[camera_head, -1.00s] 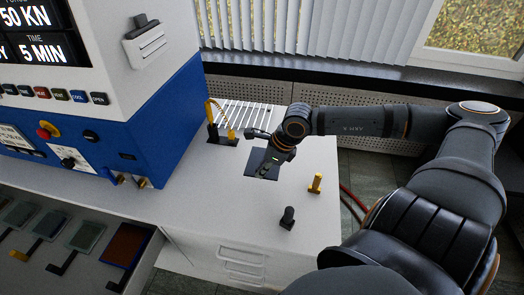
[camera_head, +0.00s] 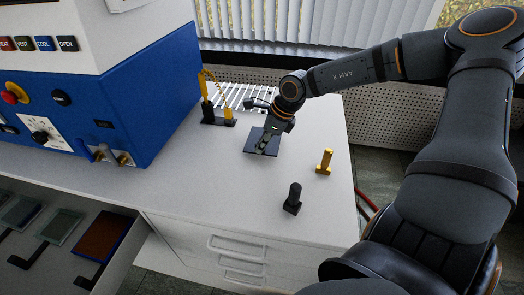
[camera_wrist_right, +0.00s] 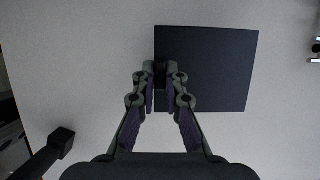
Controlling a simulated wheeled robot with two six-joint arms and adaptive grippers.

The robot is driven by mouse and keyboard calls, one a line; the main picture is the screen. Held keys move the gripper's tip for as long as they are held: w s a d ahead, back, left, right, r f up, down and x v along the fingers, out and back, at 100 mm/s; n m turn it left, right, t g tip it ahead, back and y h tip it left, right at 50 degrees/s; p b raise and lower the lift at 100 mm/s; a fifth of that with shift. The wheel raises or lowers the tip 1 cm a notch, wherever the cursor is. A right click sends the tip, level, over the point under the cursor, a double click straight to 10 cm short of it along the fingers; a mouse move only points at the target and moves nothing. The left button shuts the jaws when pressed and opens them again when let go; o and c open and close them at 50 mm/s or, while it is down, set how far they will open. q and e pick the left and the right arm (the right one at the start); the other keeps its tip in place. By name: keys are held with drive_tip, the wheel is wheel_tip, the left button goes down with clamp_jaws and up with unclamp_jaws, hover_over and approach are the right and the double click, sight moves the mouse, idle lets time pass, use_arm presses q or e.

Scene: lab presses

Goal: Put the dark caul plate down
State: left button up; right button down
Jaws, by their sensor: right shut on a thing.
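The dark caul plate (camera_head: 250,142) is a flat, dark square at the bench's middle, in front of the wire rack. In the right wrist view the plate (camera_wrist_right: 218,75) lies flat over the pale bench top. My right gripper (camera_head: 265,143) is over the plate. In the wrist view its fingertips (camera_wrist_right: 162,76) are closed on a small dark grip at the plate's left edge. I cannot tell whether the plate touches the bench or hangs just above it. My left gripper is out of view.
A black post (camera_head: 293,198) and a yellow post (camera_head: 325,161) stand on the white bench (camera_head: 190,185). The wire rack (camera_head: 240,97) is behind. The blue press (camera_head: 120,100) stands left. An open drawer (camera_head: 125,235) at lower left holds several plates. Bench around the plate is clear.

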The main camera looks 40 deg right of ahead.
wheel_tip(320, 180, down, 2)
drive_tip(key=shift+w+f, duration=0.1)
drive_tip(key=c, duration=1.4)
unclamp_jaws()
